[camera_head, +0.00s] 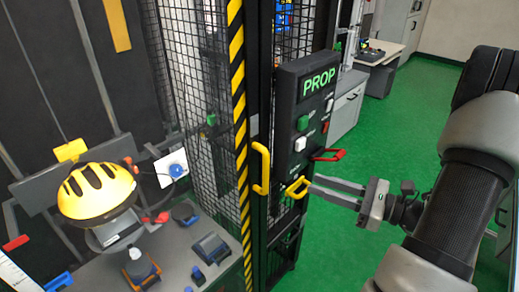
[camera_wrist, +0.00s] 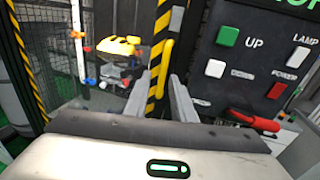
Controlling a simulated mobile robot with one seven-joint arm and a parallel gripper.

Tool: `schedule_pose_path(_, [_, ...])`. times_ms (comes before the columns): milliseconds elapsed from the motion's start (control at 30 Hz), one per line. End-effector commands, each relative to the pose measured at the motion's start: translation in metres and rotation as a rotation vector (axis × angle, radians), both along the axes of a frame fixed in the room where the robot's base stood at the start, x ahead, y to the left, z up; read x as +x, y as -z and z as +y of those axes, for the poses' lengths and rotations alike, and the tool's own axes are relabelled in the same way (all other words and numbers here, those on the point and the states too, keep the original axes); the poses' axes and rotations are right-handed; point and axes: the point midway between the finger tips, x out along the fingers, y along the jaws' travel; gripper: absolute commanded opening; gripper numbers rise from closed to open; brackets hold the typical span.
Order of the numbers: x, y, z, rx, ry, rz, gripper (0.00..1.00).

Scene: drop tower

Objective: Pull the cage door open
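The cage door is black wire mesh (camera_head: 205,110) in a dark frame, beside a yellow-and-black striped post (camera_head: 237,100). An upright yellow handle (camera_head: 261,168) is fixed next to that post. It also shows in the wrist view (camera_wrist: 166,65), ahead and between my finger lines. My gripper (camera_head: 313,186) is open and empty, to the right of the upright handle and apart from it. Its fingertips (camera_wrist: 160,88) point toward the handle. I cannot tell whether the door is fully shut.
A dark control box (camera_head: 305,115) reading PROP carries buttons and a red lever (camera_head: 328,155), near my gripper. A yellow helmet (camera_head: 95,190) is inside the cage. The green floor (camera_head: 420,110) beyond is mostly clear.

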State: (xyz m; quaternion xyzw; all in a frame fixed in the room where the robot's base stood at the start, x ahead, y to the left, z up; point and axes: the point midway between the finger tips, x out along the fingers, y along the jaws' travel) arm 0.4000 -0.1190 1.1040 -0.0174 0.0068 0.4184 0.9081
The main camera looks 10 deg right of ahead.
Motion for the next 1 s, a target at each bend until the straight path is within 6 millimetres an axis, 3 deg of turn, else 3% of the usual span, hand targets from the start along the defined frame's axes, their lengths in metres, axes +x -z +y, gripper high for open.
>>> schedule_pose_path(67, [0.002,-0.001,-0.009,0.035,0.036,0.001,0.23])
schedule_pose_path(167, [0.007,-0.001,-0.006,0.045,0.042,0.001,0.23])
schedule_pose_path(700, [0.08,-0.002,0.077,0.04,0.034,0.002,0.23])
schedule_pose_path(1000, [0.113,-0.001,0.111,0.038,0.037,0.002,0.23])
